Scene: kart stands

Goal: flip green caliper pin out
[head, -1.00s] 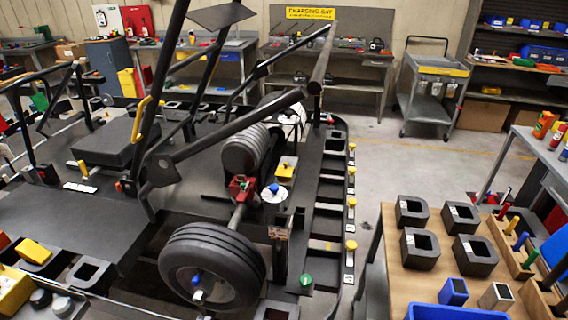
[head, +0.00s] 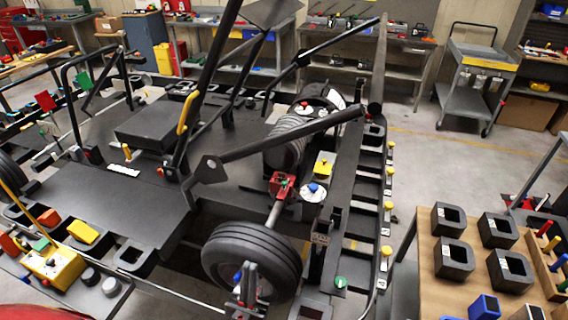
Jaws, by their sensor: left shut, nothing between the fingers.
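The red caliper (head: 281,186) sits on the axle behind the front wheel (head: 252,258). A small green part (head: 284,183) shows on the caliper, probably the pin; it is too small to tell how it is turned. My left gripper (head: 247,272) is at the bottom centre, in front of the wheel's hub. It is shut and empty, below and nearer than the caliper and apart from it. It hides part of the wheel. My right gripper is not in view.
A white disc with a blue cap (head: 313,190) and a yellow-topped block (head: 323,165) stand right of the caliper. A dark bar (head: 285,135) slants above it. A green knob (head: 340,282) is on the frame. A wooden table (head: 430,285) with black holders stands at right.

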